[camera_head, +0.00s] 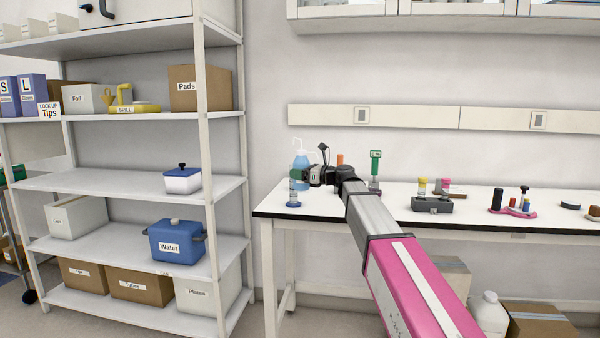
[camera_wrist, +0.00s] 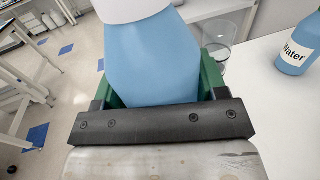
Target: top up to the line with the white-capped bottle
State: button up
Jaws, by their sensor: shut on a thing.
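My gripper (camera_wrist: 157,92) has green fingers and is shut on a blue bottle with a white cap (camera_wrist: 152,55), which fills the top middle of the wrist view.
A blue bottle labelled Water (camera_wrist: 298,52) stands to the right in the wrist view. A grey rack (camera_head: 432,205) stands farther right. The bench's left edge is close to the gripper.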

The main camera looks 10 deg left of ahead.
aim_at(300, 184)
jog(key=shift+f, duration=2.4)
jog(key=c, duration=0.4)
dwell(3.7)
jog(key=o, duration=0.4)
